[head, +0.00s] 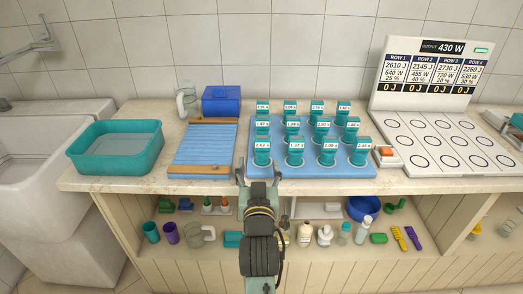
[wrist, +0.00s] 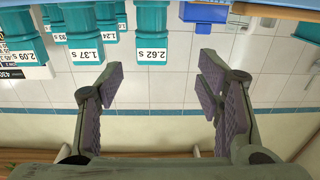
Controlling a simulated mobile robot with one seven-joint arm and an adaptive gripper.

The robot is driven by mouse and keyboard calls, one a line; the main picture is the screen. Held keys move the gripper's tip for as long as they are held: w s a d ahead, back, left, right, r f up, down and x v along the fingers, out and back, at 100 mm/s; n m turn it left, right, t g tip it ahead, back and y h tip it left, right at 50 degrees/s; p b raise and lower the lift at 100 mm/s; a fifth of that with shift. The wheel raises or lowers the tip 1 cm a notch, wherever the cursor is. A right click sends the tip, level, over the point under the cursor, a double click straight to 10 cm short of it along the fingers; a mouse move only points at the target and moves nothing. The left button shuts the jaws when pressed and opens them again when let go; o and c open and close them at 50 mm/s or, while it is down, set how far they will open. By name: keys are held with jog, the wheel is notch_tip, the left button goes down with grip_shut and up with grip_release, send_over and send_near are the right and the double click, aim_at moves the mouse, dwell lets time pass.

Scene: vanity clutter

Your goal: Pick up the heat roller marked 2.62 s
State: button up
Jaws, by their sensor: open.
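The heat roller marked 2.62 s (head: 262,153) is a teal, square-topped piece with a white label. It stands upright at the front left corner of the blue tray (head: 248,165). In the wrist view, which looks inverted, the same 2.62 s roller (wrist: 151,35) is at the top, roughly between the finger lines and a little left of centre. My gripper (head: 259,177) is open and empty at the counter's front edge, just in front of that roller. Its two fingers show apart in the wrist view (wrist: 159,75), not touching the roller.
Left are a slatted blue rack (head: 205,145), a blue box (head: 221,100) and a teal basin (head: 115,146). Right is a white board with circles (head: 440,140) and a display (head: 425,75).

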aim_at(263, 146)
jog(key=b, duration=0.3)
jog(key=w+b, duration=0.1)
jog(key=b, duration=0.2)
jog(key=w+d+b, duration=0.1)
jog(key=b, duration=0.3)
jog(key=shift+w+f+m, duration=0.2)
jog(key=shift+f+m, duration=0.1)
jog(key=shift+w+r, duration=0.2)
jog(key=shift+w+a+r, duration=0.1)
jog(key=shift+w, duration=0.55)
jog(key=w, duration=0.6)
jog(key=shift+w+r, duration=0.2)
jog(key=c, duration=1.3)
